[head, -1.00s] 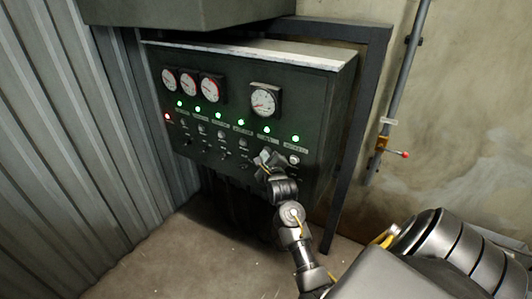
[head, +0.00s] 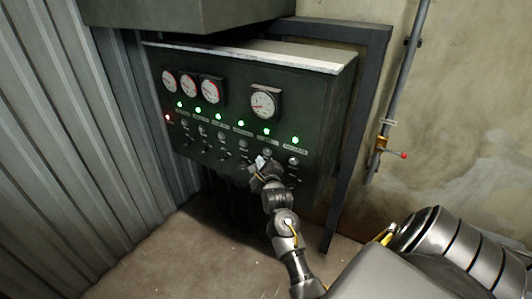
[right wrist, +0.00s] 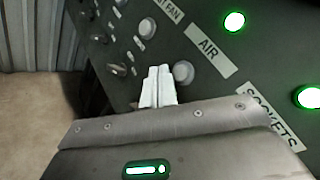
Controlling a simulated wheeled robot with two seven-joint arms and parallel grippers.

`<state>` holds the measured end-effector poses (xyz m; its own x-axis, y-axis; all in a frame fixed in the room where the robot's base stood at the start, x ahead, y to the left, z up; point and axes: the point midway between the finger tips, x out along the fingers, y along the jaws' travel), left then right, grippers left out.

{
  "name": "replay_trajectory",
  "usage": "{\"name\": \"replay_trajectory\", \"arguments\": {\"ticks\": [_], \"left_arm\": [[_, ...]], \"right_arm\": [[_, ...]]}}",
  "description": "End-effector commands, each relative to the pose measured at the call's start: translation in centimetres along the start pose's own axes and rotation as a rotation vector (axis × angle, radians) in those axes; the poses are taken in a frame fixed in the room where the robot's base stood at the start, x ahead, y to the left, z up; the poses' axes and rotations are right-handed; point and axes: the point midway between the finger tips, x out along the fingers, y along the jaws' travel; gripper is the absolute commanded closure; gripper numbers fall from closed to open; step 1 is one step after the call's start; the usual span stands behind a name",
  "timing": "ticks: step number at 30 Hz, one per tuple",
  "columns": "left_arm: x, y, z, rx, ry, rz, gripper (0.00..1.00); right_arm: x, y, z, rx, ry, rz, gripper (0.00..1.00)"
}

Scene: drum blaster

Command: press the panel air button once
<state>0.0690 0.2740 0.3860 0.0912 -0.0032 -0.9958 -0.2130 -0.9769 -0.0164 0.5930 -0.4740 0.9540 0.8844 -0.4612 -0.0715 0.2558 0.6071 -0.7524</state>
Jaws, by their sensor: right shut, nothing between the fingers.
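The dark green control panel (head: 322,112) fills the middle of the head view. In the right wrist view, the AIR label (right wrist: 211,50) has a lit green lamp (right wrist: 235,22) above it and a round grey air button (right wrist: 184,72) below it. My right gripper (right wrist: 158,86) is shut and empty, its pale fingertips just left of the air button in that view. I cannot tell whether they touch it. In the head view the right gripper (head: 260,162) is at the panel's lower face, covering part of it. My left gripper is not in view.
Another round button (right wrist: 147,28) and several switches lie left of the fingertips. The SOCKETS label (right wrist: 272,115) is to the right. Gauges (head: 264,102) and a row of lit lamps sit higher on the panel. A metal frame post (head: 350,140) stands to the right.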

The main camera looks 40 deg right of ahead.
Motion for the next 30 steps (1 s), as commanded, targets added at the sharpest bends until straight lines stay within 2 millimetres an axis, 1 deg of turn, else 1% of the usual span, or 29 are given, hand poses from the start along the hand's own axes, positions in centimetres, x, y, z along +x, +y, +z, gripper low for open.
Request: {"name": "replay_trajectory", "arguments": {"ticks": [1,6,12,30], "left_arm": [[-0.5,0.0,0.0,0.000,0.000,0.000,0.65],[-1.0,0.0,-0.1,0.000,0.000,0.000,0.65],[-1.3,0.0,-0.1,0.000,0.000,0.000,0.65],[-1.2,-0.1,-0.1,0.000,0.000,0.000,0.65]], "right_arm": [[-0.5,0.2,0.4,0.003,0.001,0.002,1.00],[-1.6,1.1,1.3,0.002,-0.001,0.002,1.00],[-2.4,1.7,1.8,0.001,0.001,0.001,1.00],[-2.5,1.8,1.8,0.000,0.000,0.000,1.00]]}}
